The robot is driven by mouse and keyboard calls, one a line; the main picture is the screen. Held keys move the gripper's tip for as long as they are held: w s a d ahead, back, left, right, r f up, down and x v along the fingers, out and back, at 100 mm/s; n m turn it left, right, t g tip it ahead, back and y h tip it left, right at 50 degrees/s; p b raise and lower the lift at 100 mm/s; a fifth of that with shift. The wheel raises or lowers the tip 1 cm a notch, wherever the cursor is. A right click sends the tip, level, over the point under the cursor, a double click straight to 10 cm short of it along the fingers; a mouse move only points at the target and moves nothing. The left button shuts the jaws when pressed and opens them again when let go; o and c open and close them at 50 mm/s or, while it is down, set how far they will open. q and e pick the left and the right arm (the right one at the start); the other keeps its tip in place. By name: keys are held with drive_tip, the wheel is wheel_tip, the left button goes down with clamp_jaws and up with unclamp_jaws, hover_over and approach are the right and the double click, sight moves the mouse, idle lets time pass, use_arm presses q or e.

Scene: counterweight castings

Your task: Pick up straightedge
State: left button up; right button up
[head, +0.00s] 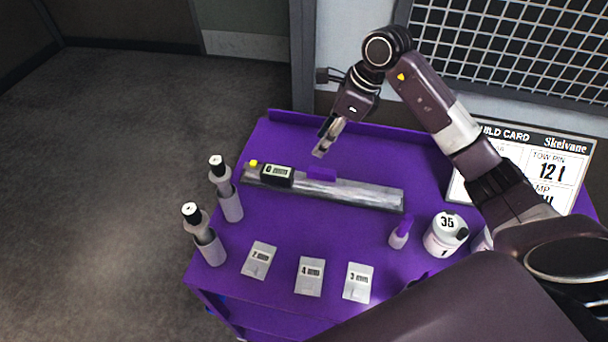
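The straightedge, seemingly the long grey metal bar (365,193), lies across the purple cart top (290,222), sloping slightly down to the right. A purple block (321,174) sits at its middle, and a black gauge-like box (277,175) with a light label is at its left part. My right gripper (322,148) hangs above and behind the bar, near the purple block, apparently apart from it. Its fingers overlap from this angle, so I cannot tell whether they are open; nothing shows between them. My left gripper is out of view.
Two grey bottles (230,203) (207,246) stand at the cart's left edge. Several labelled light blocks (309,277) lie along the front. A white jar (445,235) and a small purple-topped piece (400,233) are at the right. A build card (552,168) stands behind.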

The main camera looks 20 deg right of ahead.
drive_tip(key=b, duration=0.5)
hover_over(313, 168)
drive_tip(key=s+d, duration=0.2)
drive_tip(key=f, duration=0.5)
drive_tip(key=shift+w+a+f, duration=0.1)
drive_tip(key=shift+w+f, duration=0.15)
drive_tip(key=shift+f, duration=0.3)
drive_tip(key=shift+w+a+f, duration=0.1)
drive_tip(key=shift+a+f, duration=0.15)
drive_tip(key=shift+f, duration=0.2)
drive_tip(key=shift+a+f, duration=0.15)
drive_tip(key=shift+f, duration=0.2)
drive_tip(key=p+x, duration=0.3)
drive_tip(key=x, duration=0.2)
drive_tip(key=shift+w+f, duration=0.1)
drive_tip(key=shift+f, duration=0.3)
clamp_jaws()
drive_tip(key=shift+w+r, duration=0.1)
